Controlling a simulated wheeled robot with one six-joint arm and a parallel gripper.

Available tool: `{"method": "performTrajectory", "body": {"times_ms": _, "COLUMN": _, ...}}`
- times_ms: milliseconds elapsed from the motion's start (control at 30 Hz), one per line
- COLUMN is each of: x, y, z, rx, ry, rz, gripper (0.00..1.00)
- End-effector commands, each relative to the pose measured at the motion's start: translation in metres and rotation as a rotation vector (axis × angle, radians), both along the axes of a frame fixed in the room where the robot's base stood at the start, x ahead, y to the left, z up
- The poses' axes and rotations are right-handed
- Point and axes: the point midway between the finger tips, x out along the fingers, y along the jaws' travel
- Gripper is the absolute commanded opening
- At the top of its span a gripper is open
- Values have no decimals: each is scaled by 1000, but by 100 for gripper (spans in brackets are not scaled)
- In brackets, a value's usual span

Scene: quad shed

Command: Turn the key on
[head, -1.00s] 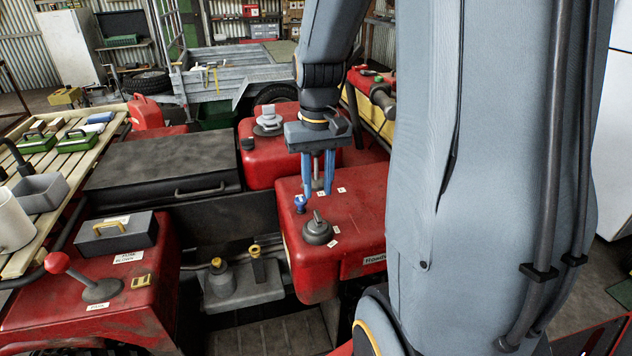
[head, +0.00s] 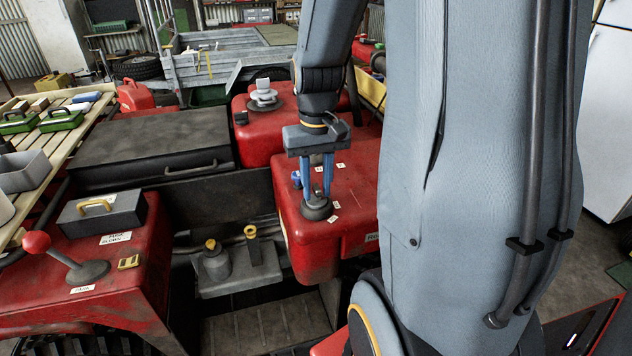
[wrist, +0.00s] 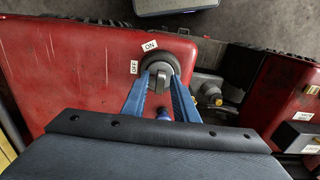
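The key is a dark grey grip on a round dark switch base (head: 317,212) on top of the red housing (head: 350,190). In the wrist view the switch (wrist: 160,62) has a white ON label (wrist: 149,46) at its upper left and an OFF label (wrist: 134,67) at its left. My gripper (head: 316,200) points down over the switch. Its two blue fingers stand apart, one on each side of the key's grip. I cannot tell whether they touch it. The fingers hide part of the key.
A small blue knob (head: 296,179) stands on the red housing beside my fingers. To the left are a red-knobbed lever (head: 38,243) and a dark box with a yellow handle (head: 100,211). A grey capped unit (head: 240,268) sits lower, in the gap between the red housings.

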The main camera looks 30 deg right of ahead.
Motion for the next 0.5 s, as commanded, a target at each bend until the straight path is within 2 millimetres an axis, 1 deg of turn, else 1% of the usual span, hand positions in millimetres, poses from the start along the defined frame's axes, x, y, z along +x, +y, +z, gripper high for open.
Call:
{"method": "performTrajectory", "body": {"times_ms": 133, "x": 0, "y": 0, "z": 0, "rx": 0, "ry": 0, "rz": 0, "gripper": 27}}
{"method": "performTrajectory", "body": {"times_ms": 167, "x": 0, "y": 0, "z": 0, "rx": 0, "ry": 0, "rz": 0, "gripper": 23}}
{"method": "performTrajectory", "body": {"times_ms": 300, "x": 0, "y": 0, "z": 0, "rx": 0, "ry": 0, "rz": 0, "gripper": 0}}
{"method": "performTrajectory", "body": {"times_ms": 500, "x": 0, "y": 0, "z": 1, "rx": 0, "ry": 0, "rz": -11, "gripper": 0}}
